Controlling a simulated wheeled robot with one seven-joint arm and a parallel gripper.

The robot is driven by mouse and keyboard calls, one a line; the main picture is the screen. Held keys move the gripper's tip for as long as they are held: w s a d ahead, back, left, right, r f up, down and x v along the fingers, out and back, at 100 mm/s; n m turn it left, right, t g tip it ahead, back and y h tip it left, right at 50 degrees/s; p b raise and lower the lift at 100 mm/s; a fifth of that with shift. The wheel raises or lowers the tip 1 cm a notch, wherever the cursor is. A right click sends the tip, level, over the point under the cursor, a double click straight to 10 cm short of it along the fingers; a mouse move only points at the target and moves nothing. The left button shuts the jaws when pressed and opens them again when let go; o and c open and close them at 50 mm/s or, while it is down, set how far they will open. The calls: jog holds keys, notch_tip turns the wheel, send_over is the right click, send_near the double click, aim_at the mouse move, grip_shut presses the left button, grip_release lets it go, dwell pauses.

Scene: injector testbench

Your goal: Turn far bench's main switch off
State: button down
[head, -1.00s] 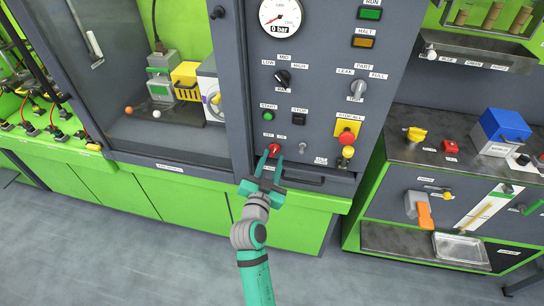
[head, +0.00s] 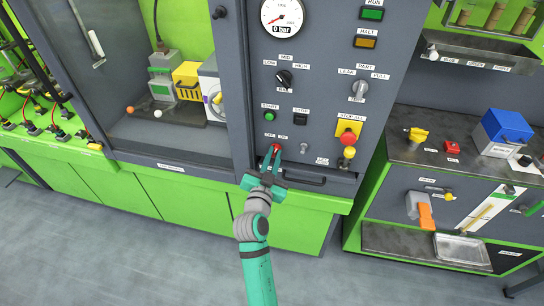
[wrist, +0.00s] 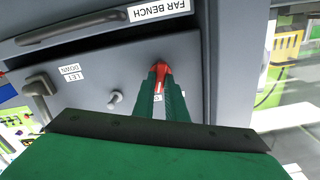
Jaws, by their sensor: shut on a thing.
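The red main switch (head: 277,148) sits low on the grey control panel (head: 318,125), just below the small OFF and ON labels. My gripper (head: 275,157) reaches up to it from below, its two green fingers close together on the switch. In the wrist view my gripper (wrist: 160,82) pinches the red switch (wrist: 162,70) between the fingertips. Part of the switch is hidden by the fingers, so its exact setting is hard to tell. A white FAR BENCH label (wrist: 158,10) shows near the panel's edge in the wrist view.
A small metal toggle (head: 304,148) stands just right of the switch. A red stop button (head: 346,138) on a yellow plate is further right. A dark bar handle (head: 300,180) runs below the switch. The green start button (head: 270,116) is above.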

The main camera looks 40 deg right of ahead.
jog(key=shift+w+a, duration=0.1)
jog(key=shift+a, duration=0.05)
jog(key=n, duration=0.3)
jog(key=shift+n, duration=2.4)
jog(key=c, duration=1.8)
grip_release()
jog(key=shift+a, duration=0.1)
jog(key=v, duration=1)
jog(key=shift+s+a, duration=0.2)
jog(key=shift+s, duration=0.15)
